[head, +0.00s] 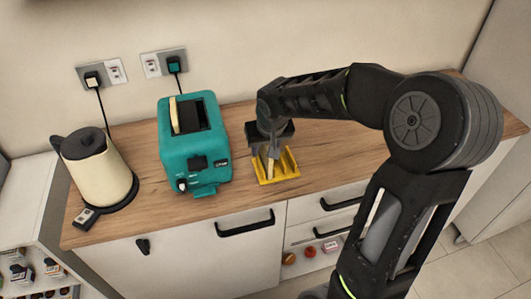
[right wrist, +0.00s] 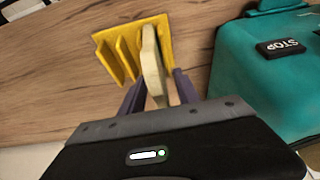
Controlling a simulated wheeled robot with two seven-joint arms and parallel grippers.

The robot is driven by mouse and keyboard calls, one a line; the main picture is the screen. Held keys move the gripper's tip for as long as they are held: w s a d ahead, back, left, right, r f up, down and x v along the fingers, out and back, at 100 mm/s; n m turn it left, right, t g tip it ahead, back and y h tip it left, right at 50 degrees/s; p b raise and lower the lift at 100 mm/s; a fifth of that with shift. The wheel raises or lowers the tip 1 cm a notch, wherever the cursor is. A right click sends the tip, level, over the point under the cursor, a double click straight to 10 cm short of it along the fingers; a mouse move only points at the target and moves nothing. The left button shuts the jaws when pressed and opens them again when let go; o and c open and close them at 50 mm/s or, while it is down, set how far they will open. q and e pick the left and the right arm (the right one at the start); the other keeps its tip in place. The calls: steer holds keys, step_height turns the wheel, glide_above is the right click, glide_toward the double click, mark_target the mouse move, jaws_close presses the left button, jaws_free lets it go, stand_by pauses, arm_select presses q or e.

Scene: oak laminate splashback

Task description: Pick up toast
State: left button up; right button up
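A slice of toast (right wrist: 152,62) stands on edge in a yellow toast rack (right wrist: 103,45). In the head view the toast (head: 269,168) and the rack (head: 289,164) are on the counter, right of the toaster. My right gripper (right wrist: 158,80) is at the rack, with one finger on each side of the toast and a small gap showing beside it. In the head view the right gripper (head: 268,150) partly hides the slice. Another slice (head: 174,115) sticks up from a slot of the teal toaster (head: 170,152). My left gripper is out of view.
A cream kettle (head: 98,172) stands left of the toaster. The toaster also shows close to the gripper in the right wrist view (right wrist: 240,75). The wooden counter (head: 330,150) is clear right of the rack. Wall sockets (head: 163,62) with cords are behind.

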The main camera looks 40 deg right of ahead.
steer(key=shift+w+f, duration=0.15)
steer(key=shift+f, duration=0.35)
steer(key=shift+c, duration=0.6)
jaws_close()
